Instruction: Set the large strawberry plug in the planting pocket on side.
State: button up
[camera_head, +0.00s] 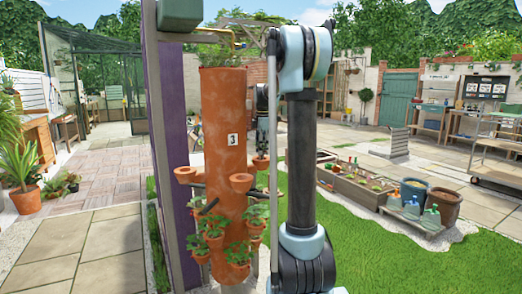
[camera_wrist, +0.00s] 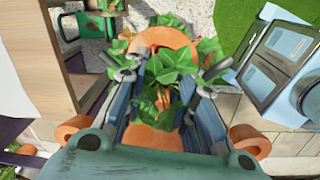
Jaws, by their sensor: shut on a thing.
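A tall terracotta planter tower (camera_head: 225,120) with a "3" label stands left of my arm. Its upper side pockets, at left (camera_head: 186,174) and right (camera_head: 241,182), look empty. Lower pockets hold strawberry plants (camera_head: 238,250). My gripper (camera_head: 262,148) is at the tower's right side, partly hidden by my arm. In the wrist view my gripper (camera_wrist: 172,98) is shut on the strawberry plug, whose green leaves (camera_wrist: 172,68) show between and above the fingers. The plug's root ball is hidden. Orange pockets (camera_wrist: 250,140) show beside the fingers. I cannot tell whether the plug touches a pocket.
A purple post (camera_head: 173,150) stands close to the tower's left. A wooden raised bed (camera_head: 350,190) and several pots and bottles (camera_head: 415,195) stand on the right. Potted plants (camera_head: 26,195) are at far left.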

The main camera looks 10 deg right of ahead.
jog(key=shift+f, duration=0.8)
dwell(0.4)
jog(key=o, duration=0.7)
jog(key=o, duration=0.6)
jog(key=shift+r, duration=4.55)
jog(key=shift+s, duration=0.1)
